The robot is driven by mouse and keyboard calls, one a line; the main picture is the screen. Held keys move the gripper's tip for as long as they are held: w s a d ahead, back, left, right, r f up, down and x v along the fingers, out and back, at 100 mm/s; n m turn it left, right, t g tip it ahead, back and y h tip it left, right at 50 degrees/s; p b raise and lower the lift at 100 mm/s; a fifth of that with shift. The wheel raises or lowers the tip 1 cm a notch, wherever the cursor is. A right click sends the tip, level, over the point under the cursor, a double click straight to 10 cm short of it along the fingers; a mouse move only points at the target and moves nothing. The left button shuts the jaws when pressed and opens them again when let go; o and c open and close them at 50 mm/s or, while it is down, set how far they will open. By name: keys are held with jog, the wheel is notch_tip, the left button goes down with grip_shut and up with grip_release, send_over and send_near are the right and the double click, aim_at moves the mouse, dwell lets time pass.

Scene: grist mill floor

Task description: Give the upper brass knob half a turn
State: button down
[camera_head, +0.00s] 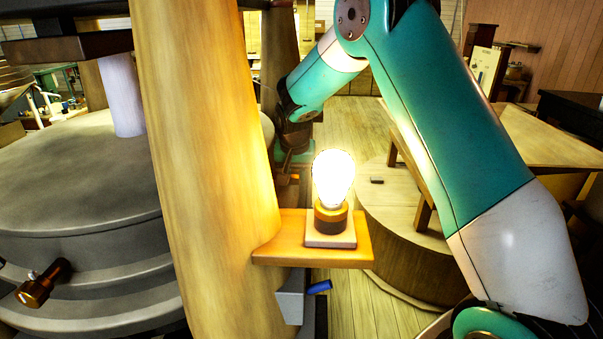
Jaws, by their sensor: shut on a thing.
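My teal and white arm rises from the lower right, bends at the top and reaches down behind the thick wooden post (215,150). My gripper (289,182) is small and dark beyond the post's right edge, partly covered by the post and the lamp shelf. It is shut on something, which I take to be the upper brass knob. The post and shelf hide the fingertips and hold, so I cannot make out the knob's shape or angle. Another brass knob (36,290) sticks out at the lower left beside the grey round casing, clear of my gripper.
A lit bulb (333,180) stands on a wooden shelf (285,256) fixed to the post, in front of my gripper. A blue handle (319,287) sticks out below it. A round wooden platform (385,205) and sloping wooden board (550,140) are at right. Plank floor shows between.

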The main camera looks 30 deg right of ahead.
jog(key=shift+g+y+p, duration=0.4)
jog(key=shift+g+p, duration=0.2)
jog(key=shift+p, duration=0.55)
jog(key=shift+w+g+y+p, duration=0.1)
jog(key=shift+g+y+p, duration=0.45)
jog(key=shift+p, duration=0.9)
jog(key=shift+f+g+y+p, duration=0.1)
jog(key=shift+g+y+p, duration=0.15)
jog(key=shift+g+p, duration=0.35)
jog(key=shift+d+g+y+p, duration=0.1)
jog(key=shift+g+y+p, duration=0.3)
jog(key=shift+p, duration=0.7)
jog(key=shift+w+g+p, duration=0.1)
jog(key=shift+g+p, duration=0.35)
jog(key=shift+p, duration=0.25)
jog(key=shift+f, duration=0.15)
jog(key=c, duration=0.9)
grip_release()
jog(key=shift+w+d, duration=0.1)
jog(key=shift+c, duration=0.2)
